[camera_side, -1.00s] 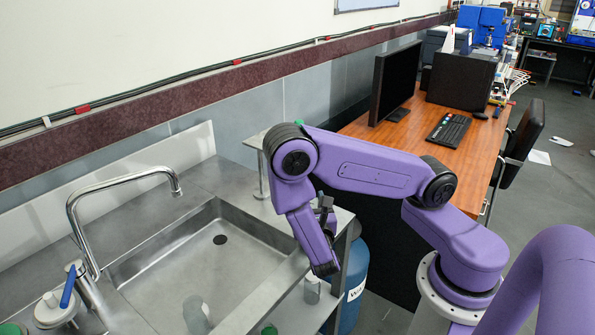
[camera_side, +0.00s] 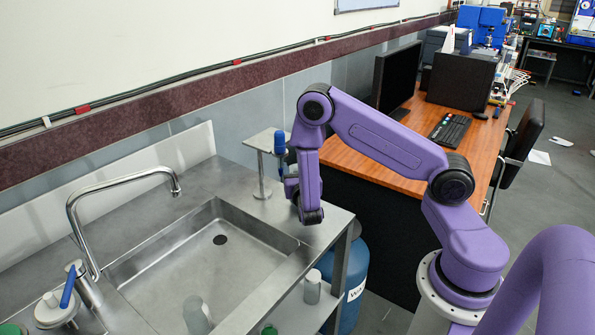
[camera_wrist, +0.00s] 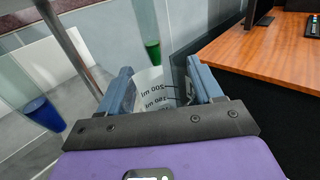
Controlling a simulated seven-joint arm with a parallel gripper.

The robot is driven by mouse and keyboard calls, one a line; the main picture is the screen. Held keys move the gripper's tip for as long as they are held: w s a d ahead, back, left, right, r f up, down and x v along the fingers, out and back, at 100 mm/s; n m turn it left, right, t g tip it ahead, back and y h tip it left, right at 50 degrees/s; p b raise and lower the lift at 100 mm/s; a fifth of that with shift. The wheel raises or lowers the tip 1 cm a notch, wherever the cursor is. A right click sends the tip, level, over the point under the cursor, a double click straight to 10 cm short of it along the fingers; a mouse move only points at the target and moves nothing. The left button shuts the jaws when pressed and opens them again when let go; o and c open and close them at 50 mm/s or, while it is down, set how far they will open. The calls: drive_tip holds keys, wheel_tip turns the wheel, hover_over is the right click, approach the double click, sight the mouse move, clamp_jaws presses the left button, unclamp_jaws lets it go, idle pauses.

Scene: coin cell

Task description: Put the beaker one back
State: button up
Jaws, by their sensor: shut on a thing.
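The beaker (camera_wrist: 152,88) is clear, with printed marks that include 200 ml. In the wrist view it stands between the two blue-grey fingers of my gripper (camera_wrist: 158,70), which is shut on it. In the side view my gripper (camera_side: 290,180) is beside the small raised metal stand (camera_side: 265,138), near the right end of the counter. My wrist hides most of the fingers there, and I cannot make out the held beaker.
A clear vessel (camera_side: 196,315) is in the sink basin (camera_side: 170,270), below the faucet (camera_side: 120,185). A bottle (camera_side: 312,286) stands on the lower shelf. A blue item (camera_wrist: 45,113) and a green item (camera_wrist: 153,52) show in the wrist view. The wooden desk (camera_side: 375,165) is to the right.

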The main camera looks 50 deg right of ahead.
drive_tip(key=shift+w+d+f, duration=0.45)
drive_tip(key=shift+w+f, duration=0.05)
drive_tip(key=shift+f, duration=0.05)
drive_tip(key=shift+f, duration=0.15)
drive_tip(key=o, duration=1.2)
